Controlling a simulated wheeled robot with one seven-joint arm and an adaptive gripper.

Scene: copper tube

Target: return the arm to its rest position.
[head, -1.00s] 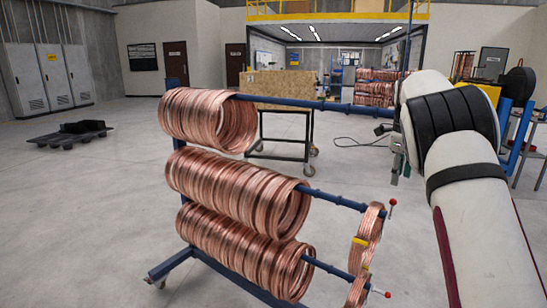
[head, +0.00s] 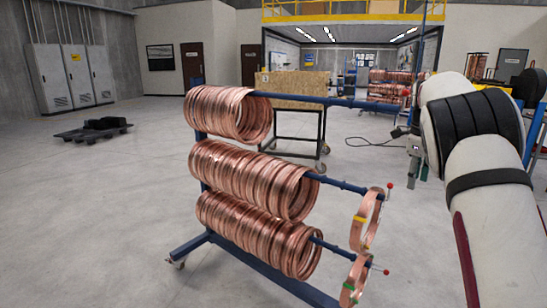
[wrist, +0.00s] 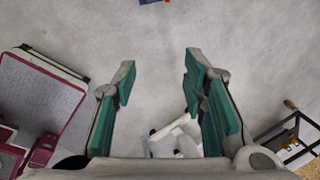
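My gripper (wrist: 160,78) shows in the wrist view with its two green-padded fingers spread apart. Nothing is between them, and bare grey floor lies beyond. In the head view my white arm (head: 490,160) with black bands rises along the right side, bent at the top. The fingers cannot be made out in the head view. The blue rack (head: 340,184) stands left of my arm and apart from it. It carries copper coils (head: 250,172) on three bars, with narrow coil rings (head: 365,220) at the ends of the lower two.
A dark pallet (head: 92,130) lies on the floor at the left. A cart with a wooden box (head: 297,88) stands behind the rack, with a black cable on the floor beside it. The floor left of the rack is open. A dark frame (wrist: 290,140) shows at the wrist view's lower right.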

